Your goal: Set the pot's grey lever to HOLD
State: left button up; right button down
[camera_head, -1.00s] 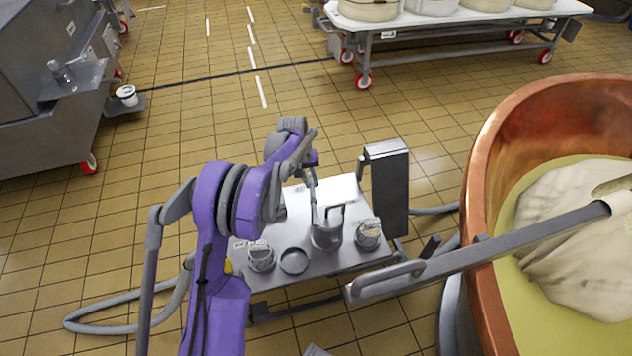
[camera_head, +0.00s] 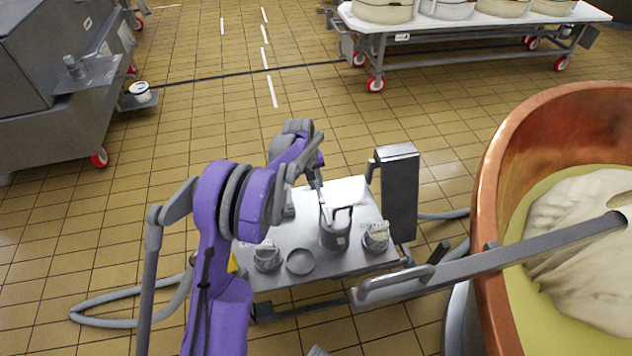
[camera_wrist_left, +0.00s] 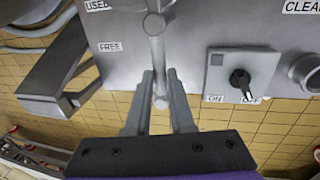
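The grey metal pot (camera_head: 334,238) stands on the steel table among small jars. A thin grey lever (camera_wrist_left: 156,60) with a rounded end shows in the left wrist view, running down over the table's edge. A FREE label (camera_wrist_left: 110,47) lies to its left; I see no HOLD label. My left gripper (camera_wrist_left: 160,72) has its two fingers apart, one on each side of the lever; whether either touches it I cannot tell. In the head view my left gripper (camera_head: 317,187) is just behind the pot, partly hidden by its arm. My right gripper is not in view.
A switch box (camera_wrist_left: 240,72) with a black knob is beside the gripper. An upright steel box (camera_head: 400,190) stands at the table's right. Jars (camera_head: 267,258) (camera_head: 375,237) flank the pot. A long metal bar (camera_head: 460,268) crosses the copper vat's rim (camera_head: 488,200).

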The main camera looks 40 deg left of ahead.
pick_arm(q)
jog(key=o, duration=0.4)
jog(key=shift+o, duration=0.2)
notch_tip(320, 180, up, 11)
jog(key=s+a+p, duration=0.1)
jog(key=shift+s+a+f+p, duration=0.2)
jog(key=shift+s+p, duration=0.15)
jog(key=shift+s, duration=0.05)
